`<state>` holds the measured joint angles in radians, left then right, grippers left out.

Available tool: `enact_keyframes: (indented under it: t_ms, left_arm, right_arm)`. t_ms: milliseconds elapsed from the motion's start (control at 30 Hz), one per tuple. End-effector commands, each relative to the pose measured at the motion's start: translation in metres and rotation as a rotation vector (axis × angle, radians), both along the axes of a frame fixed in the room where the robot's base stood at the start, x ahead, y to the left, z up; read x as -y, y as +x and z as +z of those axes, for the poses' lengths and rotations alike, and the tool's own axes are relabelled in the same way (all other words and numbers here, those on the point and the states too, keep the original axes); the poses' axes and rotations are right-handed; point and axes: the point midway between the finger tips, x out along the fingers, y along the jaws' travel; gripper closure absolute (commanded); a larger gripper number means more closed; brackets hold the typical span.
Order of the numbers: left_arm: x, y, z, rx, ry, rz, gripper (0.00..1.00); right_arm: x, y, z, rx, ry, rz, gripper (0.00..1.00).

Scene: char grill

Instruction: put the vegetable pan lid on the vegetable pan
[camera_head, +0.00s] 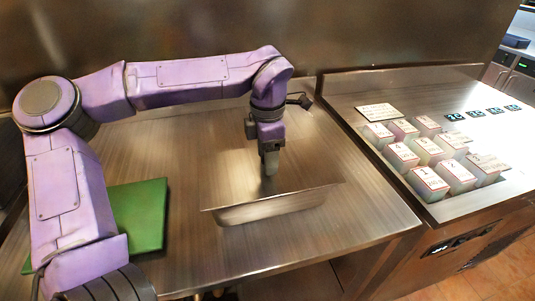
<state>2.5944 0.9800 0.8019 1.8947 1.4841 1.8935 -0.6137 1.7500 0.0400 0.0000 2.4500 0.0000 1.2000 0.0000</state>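A shiny metal pan-like piece (272,207) with a thin flared rim is on the steel counter in the middle of the view. I cannot tell whether it is the vegetable pan, its lid, or both together, because its steel blends with the counter. My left gripper (269,168) points straight down just behind and above its rim. The fingers look close together, and I cannot make out whether they hold anything. My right gripper is not in view.
A green cutting board (139,215) lies at the left, partly behind my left arm. At the right, a steel station (370,95) holds several labelled containers (429,180). A steel wall rises behind the counter. The counter's front right (370,215) is clear.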

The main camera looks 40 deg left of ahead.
Motion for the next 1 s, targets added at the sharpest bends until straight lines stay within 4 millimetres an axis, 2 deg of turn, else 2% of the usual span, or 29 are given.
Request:
enact_keyframes:
  t_ms: [133, 233, 500, 633, 800, 1000]
  left_arm:
    - [0.0, 0.0, 0.006, 0.001, 0.0, 0.0, 0.44]
    - [0.0, 0.001, 0.022, 0.004, 0.002, 0.0, 0.44]
    - [0.0, 0.001, 0.095, 0.005, 0.003, 0.001, 0.44]
    - [0.0, 0.0, 0.119, 0.003, 0.002, 0.0, 0.44]
    - [0.0, 0.0, 0.132, 0.0, 0.001, -0.001, 0.44]
    - [0.0, 0.0, 0.132, -0.001, 0.001, -0.001, 0.44]
  right_arm:
    - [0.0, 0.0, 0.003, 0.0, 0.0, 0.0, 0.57]
    - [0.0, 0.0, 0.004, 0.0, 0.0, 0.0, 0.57]
    - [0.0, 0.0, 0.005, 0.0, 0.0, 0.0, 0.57]
    - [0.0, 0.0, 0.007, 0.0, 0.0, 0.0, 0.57]
    - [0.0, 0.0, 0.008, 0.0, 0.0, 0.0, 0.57]
    - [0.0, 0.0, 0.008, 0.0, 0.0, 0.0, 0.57]
